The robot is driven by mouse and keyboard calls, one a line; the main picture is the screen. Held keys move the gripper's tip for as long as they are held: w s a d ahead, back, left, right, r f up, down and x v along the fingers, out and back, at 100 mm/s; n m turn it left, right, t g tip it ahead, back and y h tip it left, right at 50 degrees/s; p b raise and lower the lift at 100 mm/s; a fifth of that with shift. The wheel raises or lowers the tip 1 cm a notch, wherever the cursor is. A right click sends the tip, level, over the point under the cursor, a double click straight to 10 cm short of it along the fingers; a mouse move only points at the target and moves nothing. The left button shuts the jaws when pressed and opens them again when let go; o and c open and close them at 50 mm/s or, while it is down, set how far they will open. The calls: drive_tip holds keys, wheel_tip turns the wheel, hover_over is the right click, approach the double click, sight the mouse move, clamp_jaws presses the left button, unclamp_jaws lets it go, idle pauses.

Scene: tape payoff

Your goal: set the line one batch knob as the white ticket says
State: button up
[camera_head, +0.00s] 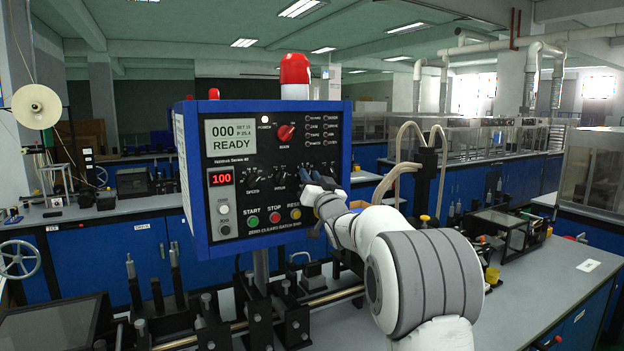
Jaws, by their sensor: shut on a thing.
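A blue control box (182,187) with a black front panel stands left of centre. Its grey screen (231,144) reads 000 and READY, with small text I cannot read surely. A red number display (221,179) shows 100. Two small black knobs, one left (253,180) and one middle (279,178), sit in a row on the panel. My gripper (314,184) is at the right end of this row, shut on a knob there. My fingers hide that knob and its label. A small white card (588,265) lies on the right bench; its writing is too small to read.
Start, stop and reset buttons (274,217) sit just below my gripper. A red selector knob (286,132) is above it. A red lamp (295,69) tops the box. Rods and black fixtures (285,310) stand below. The right bench's front part (530,310) is clear.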

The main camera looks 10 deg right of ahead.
drive_tip(key=shift+f+n+b, duration=0.1)
drive_tip(key=shift+n+b, duration=0.2)
drive_tip(key=shift+b, duration=0.1)
drive_tip(key=shift+n+g+y+b, duration=0.4)
drive_tip(key=shift+n+y+b, duration=0.6)
drive_tip(key=shift+n, duration=0.95)
drive_tip(key=shift+n+g+y+b, duration=0.5)
drive_tip(key=shift+n+y, duration=0.8)
drive_tip(key=shift+n, duration=0.65)
drive_tip(key=o, duration=0.6)
drive_tip(key=shift+o, duration=0.2)
drive_tip(key=b+v, duration=0.2)
drive_tip(key=v, duration=0.5)
drive_tip(key=shift+s, duration=0.3)
